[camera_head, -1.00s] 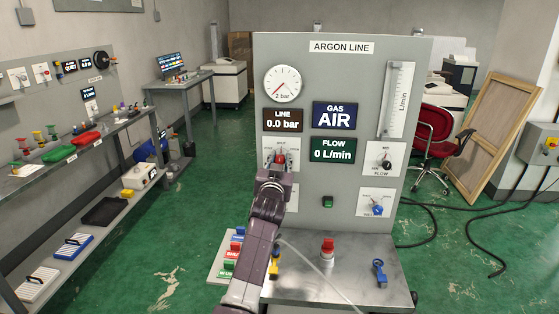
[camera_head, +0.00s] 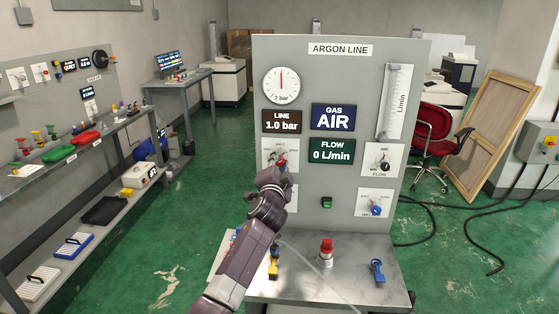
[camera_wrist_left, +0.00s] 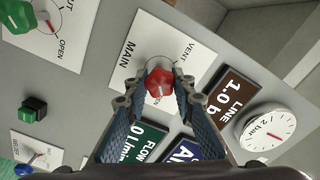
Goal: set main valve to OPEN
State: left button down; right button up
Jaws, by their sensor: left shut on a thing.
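The main valve's red knob (camera_wrist_left: 159,84) sits on a white plate (camera_wrist_left: 122,75) marked MAIN and VENT; a third mark beside the fingers is partly covered. My left gripper (camera_wrist_left: 160,90) is shut on this knob, one finger on each side. In the head view the knob (camera_head: 282,160) shows just above my left gripper (camera_head: 276,172), whose arm hides the lower part of the plate. The knob's exact pointing direction is hard to read. The line display (camera_head: 283,120) reads 1.0 bar, and the gauge (camera_head: 281,84) needle points straight up. My right gripper is not in view.
The argon line panel (camera_head: 345,220) also carries a GAS AIR display (camera_head: 333,116), a 0 L/min flow display (camera_head: 332,150), a flow knob (camera_head: 384,160) and a blue knob (camera_head: 376,207). A red-topped piece (camera_head: 326,250) and a blue piece (camera_head: 377,268) stand on the metal shelf below.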

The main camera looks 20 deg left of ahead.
pick_arm(q)
jog(key=shift+r+m, duration=0.45)
jog(key=shift+m, duration=0.55)
jog(key=shift+a, duration=0.1)
jog(key=c, duration=1.9)
grip_release()
jog(key=shift+w, duration=0.1)
jog(key=o, duration=0.3)
jog(key=shift+w+f, duration=0.15)
jog(key=shift+f, duration=0.25)
